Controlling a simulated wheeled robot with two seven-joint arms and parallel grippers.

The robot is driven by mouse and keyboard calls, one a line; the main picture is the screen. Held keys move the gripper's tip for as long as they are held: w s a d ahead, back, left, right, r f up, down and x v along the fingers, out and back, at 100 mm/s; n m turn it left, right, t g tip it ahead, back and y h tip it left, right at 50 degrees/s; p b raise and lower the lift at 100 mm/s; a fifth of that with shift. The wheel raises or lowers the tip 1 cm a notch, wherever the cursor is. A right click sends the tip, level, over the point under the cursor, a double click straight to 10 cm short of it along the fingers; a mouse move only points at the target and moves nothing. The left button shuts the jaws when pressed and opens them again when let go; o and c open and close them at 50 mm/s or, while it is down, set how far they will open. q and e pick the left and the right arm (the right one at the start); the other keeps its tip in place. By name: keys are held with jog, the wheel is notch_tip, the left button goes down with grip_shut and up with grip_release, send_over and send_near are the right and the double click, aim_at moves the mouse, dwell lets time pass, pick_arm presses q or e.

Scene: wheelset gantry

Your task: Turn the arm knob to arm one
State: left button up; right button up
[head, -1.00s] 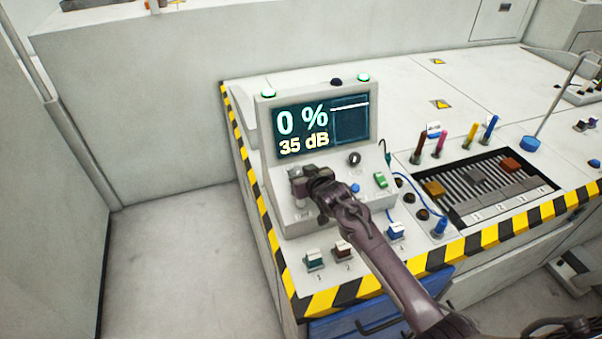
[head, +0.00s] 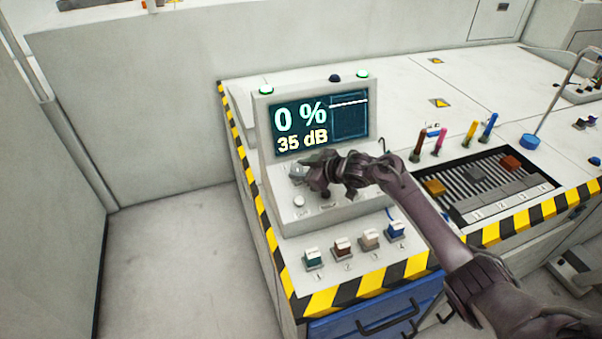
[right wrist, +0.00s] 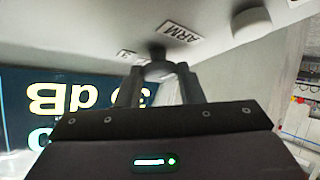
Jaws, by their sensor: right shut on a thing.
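The arm knob (right wrist: 160,69) is a small grey knob on the sloped panel of the console, beside a label reading ARM (right wrist: 180,33). My right gripper (right wrist: 159,88) is shut on it, with one finger on each side in the right wrist view. In the head view my right gripper (head: 309,177) reaches in from the right, just below the display, and its jaws mostly hide the knob. I cannot read the knob's setting. My left gripper is not in view.
The console display (head: 320,124) reads 0 % and 35 dB. A pale round knob (head: 299,201) sits just below my gripper. A slotted tray (head: 483,180) and upright coloured handles (head: 471,133) stand to the right.

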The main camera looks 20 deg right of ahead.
jog(key=shift+n+g+y+b, duration=0.3)
jog(key=shift+n+g+b, duration=0.15)
jog(key=shift+n, duration=0.35)
jog(key=o, duration=1)
jog(key=shift+c, duration=0.2)
jog(key=shift+b+v, duration=0.45)
jog(key=shift+v, duration=3.45)
